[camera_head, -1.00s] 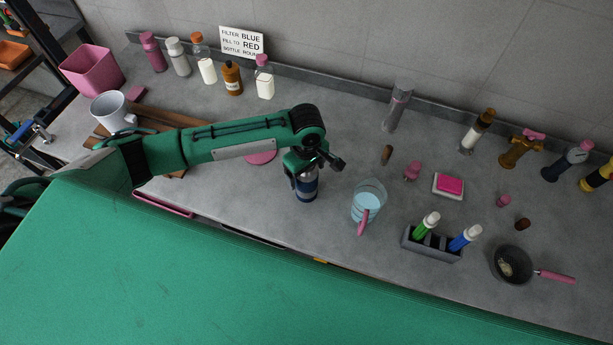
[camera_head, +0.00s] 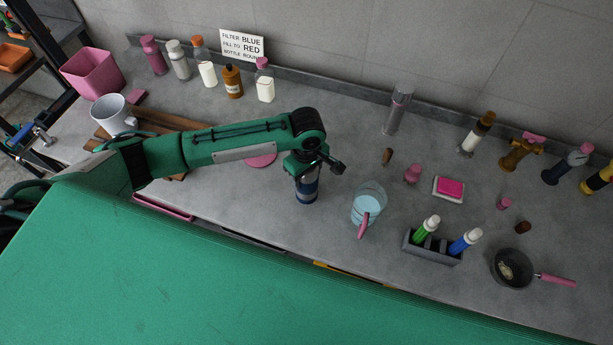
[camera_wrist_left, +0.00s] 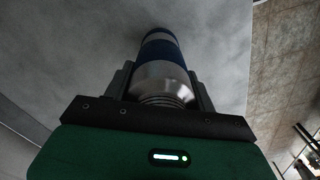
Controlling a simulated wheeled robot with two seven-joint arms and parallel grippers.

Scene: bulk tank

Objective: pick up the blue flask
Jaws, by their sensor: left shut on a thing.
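The blue flask (camera_head: 307,189) stands upright at the front part of the grey counter, left of the clear jug. It has a dark blue body with a paler band. My left gripper (camera_head: 305,170) comes down over its top and is shut on it. In the left wrist view the flask (camera_wrist_left: 162,52) lies between the two fingers of the gripper (camera_wrist_left: 160,84), its silvery threaded neck nearest the palm. The gripper hides the flask's top in the head view. I cannot tell whether its base touches the counter. My right gripper is not in view.
A clear jug (camera_head: 367,202) with a pink handle stands close to the right. A grey holder (camera_head: 432,248) with green and blue markers is farther right. Several bottles (camera_head: 233,80) line the back left, near a sign (camera_head: 242,44). The counter behind the flask is mostly clear.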

